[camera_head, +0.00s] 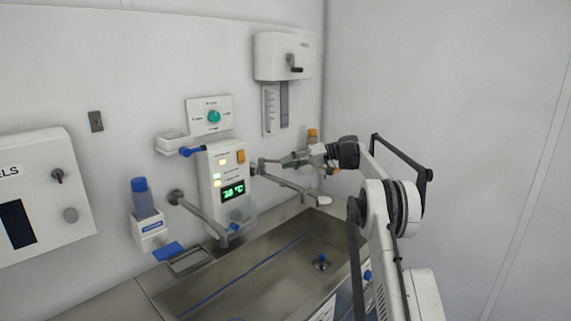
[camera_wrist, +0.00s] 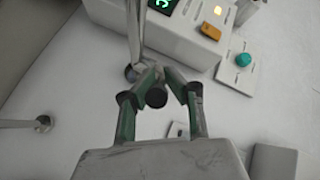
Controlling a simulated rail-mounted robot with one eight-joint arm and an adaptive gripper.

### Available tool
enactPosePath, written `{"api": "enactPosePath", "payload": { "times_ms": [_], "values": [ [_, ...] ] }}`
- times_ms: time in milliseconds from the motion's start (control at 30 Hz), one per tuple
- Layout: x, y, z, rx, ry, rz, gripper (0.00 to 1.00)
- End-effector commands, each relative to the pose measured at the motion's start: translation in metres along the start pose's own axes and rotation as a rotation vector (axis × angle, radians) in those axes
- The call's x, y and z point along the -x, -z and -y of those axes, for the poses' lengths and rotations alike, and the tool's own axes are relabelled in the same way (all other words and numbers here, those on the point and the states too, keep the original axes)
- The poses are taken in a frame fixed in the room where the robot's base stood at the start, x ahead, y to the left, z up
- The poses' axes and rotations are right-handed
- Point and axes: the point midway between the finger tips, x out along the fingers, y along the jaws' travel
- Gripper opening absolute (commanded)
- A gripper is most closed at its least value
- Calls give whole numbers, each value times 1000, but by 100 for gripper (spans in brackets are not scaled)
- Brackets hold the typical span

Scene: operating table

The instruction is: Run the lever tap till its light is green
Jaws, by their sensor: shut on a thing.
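The lever tap (camera_head: 290,183) is a grey metal pipe on the back wall, right of a white control box, with its spout over the sink. My gripper (camera_head: 264,163) is at the tap's wall end. In the wrist view my gripper (camera_wrist: 163,92) is shut on the tap's lever, whose dark round end (camera_wrist: 156,97) shows between the green fingers. The fingers partly hide the lever. The control box (camera_head: 208,185) has pale yellow lights, an orange button (camera_head: 240,156) and a green digital display (camera_head: 233,191). I cannot tell which light belongs to the tap.
A steel sink (camera_head: 255,282) lies below. Another pipe spout (camera_head: 205,217) stands left of the box. A blue-capped bottle (camera_head: 141,200) is at left, a teal-knob panel (camera_head: 209,112) above, a white dispenser (camera_head: 282,57) at upper right.

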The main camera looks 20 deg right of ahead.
Motion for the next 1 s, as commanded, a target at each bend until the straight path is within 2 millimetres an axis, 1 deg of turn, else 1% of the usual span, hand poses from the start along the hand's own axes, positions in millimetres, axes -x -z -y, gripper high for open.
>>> {"api": "enactPosePath", "payload": {
  "times_ms": [67, 100, 200, 233, 467, 567, 667, 900, 1000],
  "values": [
    [0, 1, 1, 0, 0, -3, 0],
    [0, 1, 1, 0, 0, -3, 12],
    [0, 1, 1, 0, 0, -3, 26],
    [0, 1, 1, 0, 0, -3, 28],
    [0, 1, 1, 0, 0, -1, 28],
    [5, 0, 0, 0, 0, -2, 28],
    [17, 1, 0, 0, -1, -3, 28],
    [55, 1, 0, 0, -1, -4, 28],
    [65, 1, 0, 0, 0, -2, 28]
  ]
}}
